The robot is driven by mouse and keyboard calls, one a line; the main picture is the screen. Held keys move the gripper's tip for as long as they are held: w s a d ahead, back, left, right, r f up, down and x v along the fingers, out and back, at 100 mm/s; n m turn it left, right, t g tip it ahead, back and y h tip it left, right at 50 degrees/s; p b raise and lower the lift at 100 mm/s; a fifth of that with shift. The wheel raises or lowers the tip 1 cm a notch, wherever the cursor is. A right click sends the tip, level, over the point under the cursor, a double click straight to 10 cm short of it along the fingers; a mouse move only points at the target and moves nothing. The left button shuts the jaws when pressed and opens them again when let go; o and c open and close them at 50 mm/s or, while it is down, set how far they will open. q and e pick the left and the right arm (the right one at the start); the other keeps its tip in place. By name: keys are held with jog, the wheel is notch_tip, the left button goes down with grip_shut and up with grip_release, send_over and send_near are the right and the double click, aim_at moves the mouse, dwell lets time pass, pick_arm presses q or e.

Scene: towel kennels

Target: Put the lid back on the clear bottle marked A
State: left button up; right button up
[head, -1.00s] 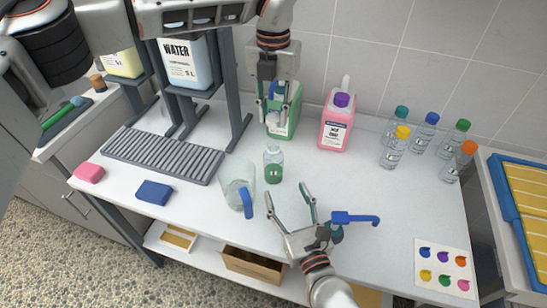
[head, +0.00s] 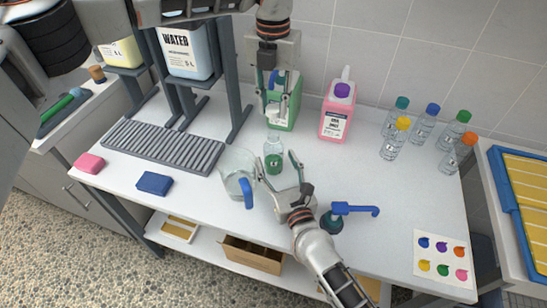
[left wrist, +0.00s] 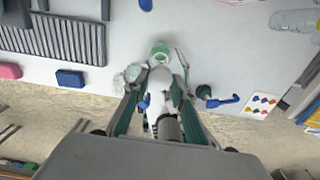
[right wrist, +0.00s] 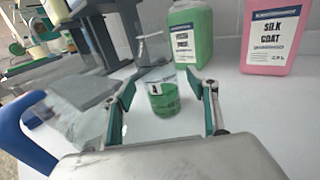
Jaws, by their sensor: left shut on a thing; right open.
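The clear bottle marked A (head: 273,160) stands upright on the white table with green liquid in it and no lid on its neck. Its letter A and the liquid show in the right wrist view (right wrist: 164,98).
A clear jug (head: 238,170) with a blue handle stands close left of the bottle. A green container (head: 288,105) and a pink one (head: 337,118) stand behind. Several capped bottles (head: 393,140) stand back right.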

jog(key=shift+x, duration=1.65)
jog(key=shift+c, duration=0.3)
grip_shut()
pick_arm(q)
send_over(274, 134)
jog(key=shift+f, duration=2.5)
jog(key=shift+a+f, duration=0.1)
jog(key=shift+f, duration=0.8)
jog(key=shift+f, duration=0.55)
